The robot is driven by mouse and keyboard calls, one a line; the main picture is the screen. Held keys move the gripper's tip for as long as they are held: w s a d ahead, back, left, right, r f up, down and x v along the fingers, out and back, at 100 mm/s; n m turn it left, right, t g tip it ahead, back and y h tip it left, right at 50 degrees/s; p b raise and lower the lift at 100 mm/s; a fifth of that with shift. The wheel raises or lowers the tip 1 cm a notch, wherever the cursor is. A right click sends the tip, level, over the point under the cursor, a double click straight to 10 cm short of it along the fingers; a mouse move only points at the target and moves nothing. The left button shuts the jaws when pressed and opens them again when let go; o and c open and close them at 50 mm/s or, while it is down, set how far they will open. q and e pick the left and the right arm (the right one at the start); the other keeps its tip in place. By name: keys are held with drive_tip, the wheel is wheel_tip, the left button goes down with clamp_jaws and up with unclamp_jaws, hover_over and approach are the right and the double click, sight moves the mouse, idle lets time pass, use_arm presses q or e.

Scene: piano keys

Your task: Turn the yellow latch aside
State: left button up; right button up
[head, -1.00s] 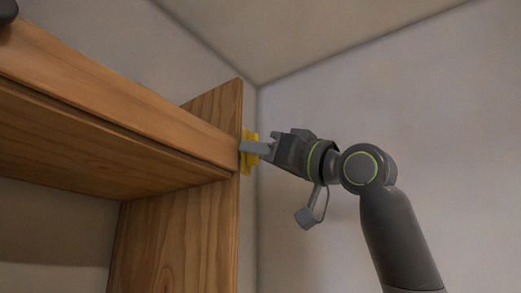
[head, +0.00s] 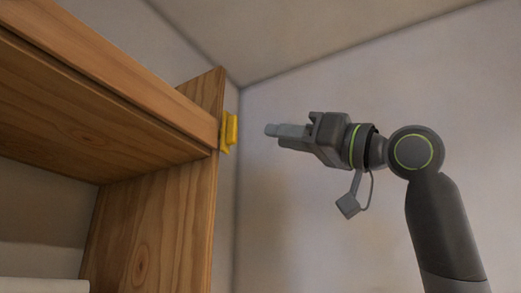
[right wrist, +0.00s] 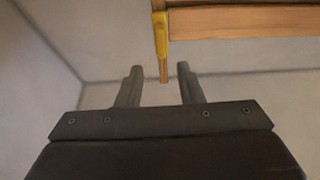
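The yellow latch (head: 229,131) sits on the outer right side of the wooden upright, level with the end of the wooden beam. It looks upright. It also shows in the right wrist view (right wrist: 160,34), beyond the fingers at the top middle. My right gripper (head: 268,130) is to the right of the latch with a clear gap, touching nothing. In the right wrist view its two fingers (right wrist: 158,70) stand apart with nothing between them. My left gripper is not in view.
The wooden beam (head: 120,85) runs from the upper left to the wooden upright (head: 165,205). A pale object (head: 45,286) shows at the lower left edge. The space right of the upright is free up to the plain wall (head: 320,220).

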drive_tip(key=b+v, duration=0.2)
drive_tip(key=v, duration=0.4)
drive_tip(key=shift+s+d+f+b, duration=0.15)
drive_tip(key=shift+s+d+b, duration=0.05)
drive_tip(key=shift+d+b, duration=0.15)
